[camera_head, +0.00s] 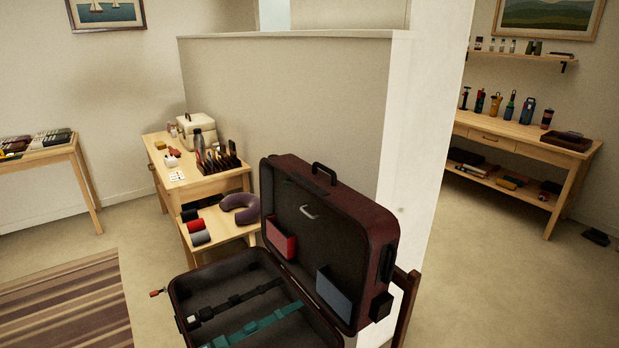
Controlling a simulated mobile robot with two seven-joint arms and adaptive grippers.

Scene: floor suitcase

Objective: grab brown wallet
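I cannot clearly pick out a brown wallet. A dark rack (236,163) on the small wooden desk (215,185) holds several upright flat items, some of them brown; they are too small to tell whether one is a wallet. The open dark red suitcase (385,222) stands in front, its lid raised, with a red item (281,240) and a grey-blue item (334,294) in the lid pockets. Neither of my grippers is in view.
The desk also bears a cream case (196,129) and a grey bottle (199,144). A neck pillow (240,208) and rolled items (200,238) lie on a lower surface. A partition (285,110) stands behind. A right-hand bench (490,131) holds bottles. Floor at right is mostly clear.

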